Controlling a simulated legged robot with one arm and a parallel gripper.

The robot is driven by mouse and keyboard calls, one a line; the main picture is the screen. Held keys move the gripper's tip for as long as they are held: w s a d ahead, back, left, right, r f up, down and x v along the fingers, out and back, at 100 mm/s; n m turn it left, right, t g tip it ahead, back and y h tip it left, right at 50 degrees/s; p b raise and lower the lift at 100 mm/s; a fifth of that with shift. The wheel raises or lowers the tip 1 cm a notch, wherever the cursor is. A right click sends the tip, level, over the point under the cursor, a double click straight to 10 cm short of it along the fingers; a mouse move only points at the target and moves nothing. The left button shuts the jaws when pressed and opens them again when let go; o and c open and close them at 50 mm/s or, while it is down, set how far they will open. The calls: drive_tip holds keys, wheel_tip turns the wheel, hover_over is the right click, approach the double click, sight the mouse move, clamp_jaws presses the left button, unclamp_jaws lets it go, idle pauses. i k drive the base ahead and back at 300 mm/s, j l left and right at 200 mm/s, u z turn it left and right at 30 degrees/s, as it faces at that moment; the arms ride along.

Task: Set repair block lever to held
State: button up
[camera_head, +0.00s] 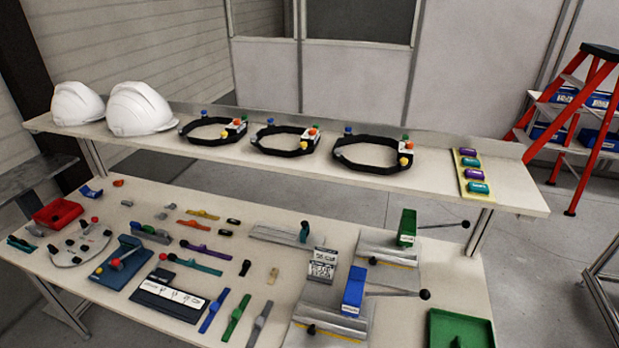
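No label that I can read marks the repair block. A blue block (112,272) with a red-knobbed lever (122,258) lies on the lower bench at the left. Two grey plate fixtures stand at the right of that bench. One has a blue upright block (354,290) and a black-knobbed lever (424,295) pointing right. The other, behind it, has a green upright block (407,228) and a similar lever (465,224), also pointing right. I cannot tell which lever is the task's, nor its set position. My gripper is not in view.
The upper shelf (500,197) holds two white helmets (139,108), several black headbands (284,140) and a strip of coloured pieces (474,174). Straps, a red tray (58,212) and a green tray (461,329) lie on the lower bench. A red ladder (590,117) stands at right.

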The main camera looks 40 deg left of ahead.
sight(94, 219)
drive_tip(key=u, duration=1.2)
drive_tip(key=j+u, duration=0.3)
drive_tip(key=u, duration=0.15)
drive_tip(key=i+j+u, duration=0.2)
drive_tip(key=u, duration=0.3)
drive_tip(key=i+j+u, duration=0.15)
drive_tip(key=u, duration=0.3)
drive_tip(key=i+j+u, duration=0.1)
drive_tip(key=i+j, duration=1.15)
drive_tip(key=i, duration=0.15)
drive_tip(key=i+j+u, duration=0.15)
drive_tip(key=i+j, duration=0.45)
drive_tip(key=i, duration=0.1)
